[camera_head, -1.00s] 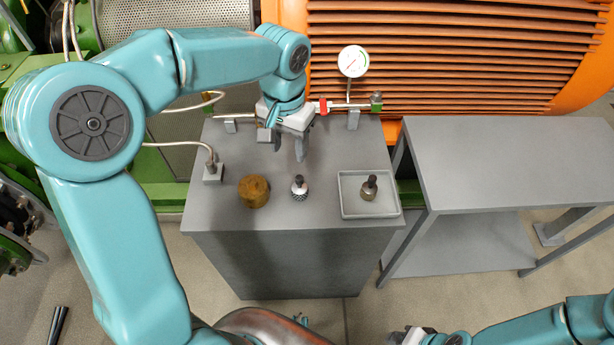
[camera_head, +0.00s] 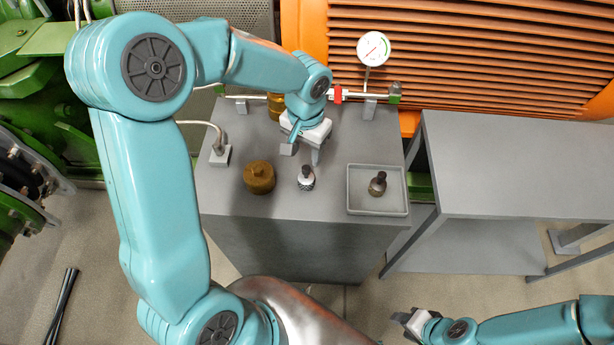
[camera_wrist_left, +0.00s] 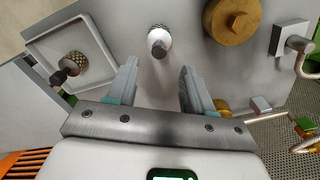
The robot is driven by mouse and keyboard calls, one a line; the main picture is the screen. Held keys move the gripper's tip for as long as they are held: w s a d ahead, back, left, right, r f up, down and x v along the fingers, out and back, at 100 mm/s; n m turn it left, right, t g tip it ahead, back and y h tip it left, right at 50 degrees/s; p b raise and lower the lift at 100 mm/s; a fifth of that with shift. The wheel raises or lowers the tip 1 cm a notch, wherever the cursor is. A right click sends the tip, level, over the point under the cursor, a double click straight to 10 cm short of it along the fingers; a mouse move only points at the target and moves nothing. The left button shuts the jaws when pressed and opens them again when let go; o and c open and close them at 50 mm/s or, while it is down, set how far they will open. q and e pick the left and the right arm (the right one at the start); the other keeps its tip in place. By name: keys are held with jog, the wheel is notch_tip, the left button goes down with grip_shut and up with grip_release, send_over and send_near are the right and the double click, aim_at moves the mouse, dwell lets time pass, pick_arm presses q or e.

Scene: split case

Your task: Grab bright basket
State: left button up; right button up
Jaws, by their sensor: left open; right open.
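A small bright silver piece with a knurled lower part and a dark top (camera_head: 306,180) stands upright on the grey cabinet top; I take it as the bright basket. It also shows in the left wrist view (camera_wrist_left: 159,38), just beyond the gap between the fingertips. My left gripper (camera_head: 302,153) is open and empty, close behind and above this piece, apparently not touching it; its fingers also show in the wrist view (camera_wrist_left: 158,74). My right gripper (camera_head: 408,324) is open and empty, low at the front.
A brass cap (camera_head: 259,178) stands left of the bright piece. Another brass part (camera_head: 276,106) is behind, partly hidden by my left arm. A bent pipe fitting (camera_head: 220,154) is at left. A pipe with a gauge (camera_head: 373,48) runs along the back. A grey table (camera_head: 520,165) stands right.

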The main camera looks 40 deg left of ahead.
aim_at(306, 168)
pick_arm(q)
jog(key=shift+s+d+f, duration=0.15)
jog(key=shift+s+f, duration=0.1)
jog(key=shift+f, duration=0.25)
notch_tip(306, 168, down, 5)
jog(key=shift+w+r+p, duration=0.15)
jog(key=shift+r+p, duration=0.05)
jog(key=shift+p, duration=0.25)
grip_shut()
